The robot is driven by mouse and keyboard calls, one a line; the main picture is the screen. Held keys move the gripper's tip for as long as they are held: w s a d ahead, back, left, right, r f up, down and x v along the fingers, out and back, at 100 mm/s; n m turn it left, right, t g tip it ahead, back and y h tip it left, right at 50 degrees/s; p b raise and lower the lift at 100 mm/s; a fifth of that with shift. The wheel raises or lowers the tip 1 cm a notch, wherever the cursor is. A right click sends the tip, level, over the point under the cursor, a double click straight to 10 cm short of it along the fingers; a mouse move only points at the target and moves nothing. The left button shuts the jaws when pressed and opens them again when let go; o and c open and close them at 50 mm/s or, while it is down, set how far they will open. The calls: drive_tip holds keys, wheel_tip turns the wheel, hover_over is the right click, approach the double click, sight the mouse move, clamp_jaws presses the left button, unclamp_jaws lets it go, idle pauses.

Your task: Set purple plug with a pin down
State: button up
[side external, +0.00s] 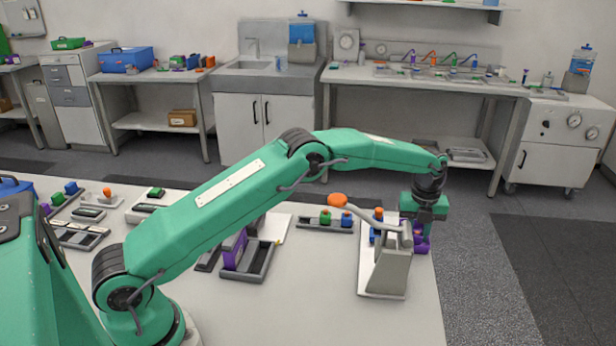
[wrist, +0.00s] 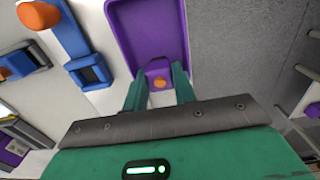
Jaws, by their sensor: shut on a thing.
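My gripper (side external: 424,212) is at the right edge of the white bench, behind a grey stand with an orange-tipped lever (side external: 391,265). A purple piece (side external: 420,241), which I take to be the purple plug, is just under my gripper, partly hidden by the stand. In the wrist view the purple piece (wrist: 147,38) has a long rimmed body, with a small orange round spot (wrist: 160,82) at its near end. The green fingers (wrist: 160,90) are on both sides of that end, shut on it. I cannot tell whether its underside touches anything.
A blue post (side external: 377,227) stands left of the grey stand on the same white base (side external: 366,290). A grey rack (side external: 312,224) with green and blue knobs lies further left. A grey tray (side external: 258,262) with a purple upright is nearer my arm.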

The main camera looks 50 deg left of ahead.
sight(417, 232)
drive_tip(key=shift+f, duration=0.15)
drive_tip(key=o, duration=0.7)
drive_tip(key=shift+r, duration=6.2)
